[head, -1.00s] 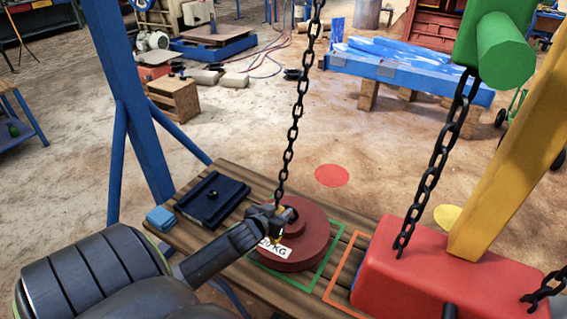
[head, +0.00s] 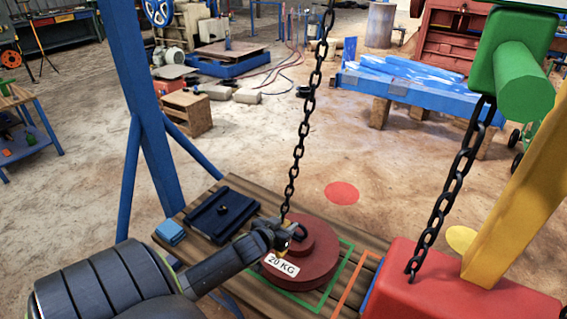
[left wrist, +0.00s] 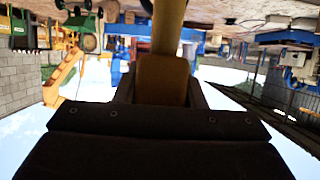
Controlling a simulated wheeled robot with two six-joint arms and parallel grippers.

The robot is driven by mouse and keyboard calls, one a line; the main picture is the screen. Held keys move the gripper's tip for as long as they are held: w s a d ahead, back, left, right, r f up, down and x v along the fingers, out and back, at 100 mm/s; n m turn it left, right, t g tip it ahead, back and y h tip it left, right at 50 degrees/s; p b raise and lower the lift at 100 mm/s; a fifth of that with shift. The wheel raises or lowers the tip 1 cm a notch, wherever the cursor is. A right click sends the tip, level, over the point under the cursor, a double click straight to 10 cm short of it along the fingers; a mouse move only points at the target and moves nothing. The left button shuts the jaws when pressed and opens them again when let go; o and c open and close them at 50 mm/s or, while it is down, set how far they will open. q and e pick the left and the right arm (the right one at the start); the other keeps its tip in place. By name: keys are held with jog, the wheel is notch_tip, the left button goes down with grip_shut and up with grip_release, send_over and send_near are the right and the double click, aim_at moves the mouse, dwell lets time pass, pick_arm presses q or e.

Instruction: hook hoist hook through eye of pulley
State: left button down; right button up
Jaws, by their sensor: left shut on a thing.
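A black hoist chain (head: 300,150) hangs from above down to my left gripper (head: 283,236). The gripper is shut on a yellow piece that looks like the hoist hook (head: 284,252); it also shows as a yellow-brown piece between the dark fingers in the left wrist view (left wrist: 163,80). The hook's tip is hidden. The gripper is over the left side of a red round 20 KG weight (head: 305,268). A small dark ring (head: 299,231) shows just right of the fingers; I cannot tell whether the hook passes through it. No pulley is clearly recognisable. My right gripper is out of view.
The weight stands on a wooden bench (head: 225,290) inside a green outline. A dark blue block (head: 222,212) and a light blue block (head: 170,232) lie at its left. A red machine body (head: 450,285), a yellow beam (head: 520,200) and another chain (head: 455,185) stand at right.

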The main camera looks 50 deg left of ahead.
pick_arm(q)
jog(key=w, duration=0.3)
jog(key=shift+w+a+b, duration=0.3)
jog(key=shift+a, duration=0.1)
dwell(0.5)
jog(key=shift+w+a, duration=0.2)
jog(key=shift+w, duration=0.65)
jog(key=shift+w+a, duration=0.2)
jog(key=shift+w, duration=0.6)
jog(key=shift+r, duration=0.1)
jog(key=shift+w+a+r+p, duration=0.1)
jog(key=shift+w+r+p, duration=0.2)
jog(key=shift+w+r, duration=0.15)
jog(key=shift+w+a+r+p, duration=0.1)
jog(key=shift+w+r+p, duration=0.45)
jog(key=shift+r, duration=0.15)
